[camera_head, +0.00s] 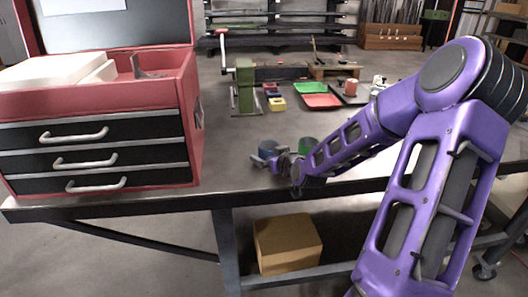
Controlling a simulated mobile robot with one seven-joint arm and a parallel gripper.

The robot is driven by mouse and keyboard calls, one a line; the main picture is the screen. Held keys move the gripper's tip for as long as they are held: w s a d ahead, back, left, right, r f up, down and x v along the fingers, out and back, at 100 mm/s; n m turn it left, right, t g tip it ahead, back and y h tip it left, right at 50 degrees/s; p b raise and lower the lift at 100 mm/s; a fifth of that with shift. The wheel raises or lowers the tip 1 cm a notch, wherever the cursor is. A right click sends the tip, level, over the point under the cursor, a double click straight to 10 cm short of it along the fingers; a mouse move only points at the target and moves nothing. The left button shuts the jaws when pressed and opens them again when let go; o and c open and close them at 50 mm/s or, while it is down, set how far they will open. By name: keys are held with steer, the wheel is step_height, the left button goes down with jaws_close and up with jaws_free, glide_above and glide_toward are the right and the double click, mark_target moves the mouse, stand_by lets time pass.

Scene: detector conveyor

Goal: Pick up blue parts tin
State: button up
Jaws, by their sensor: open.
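A small blue tin (268,148) stands on the grey workbench (225,165), left of a green tin (307,146). My gripper (267,162) is open at the near side of the blue tin, and its fingers overlap the tin's lower part in the picture. I cannot tell whether the fingers touch the tin or reach around it. My purple arm comes in from the right and covers part of the bench close to the green tin.
A red toolbox (188,120) with black drawers fills the left side. A green upright tool (245,90), small bins (277,103), a green tray (310,88) and a red tray (321,101) stand farther back. A cardboard box (287,244) lies below the bench.

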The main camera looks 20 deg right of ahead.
steer(key=c, duration=1.3)
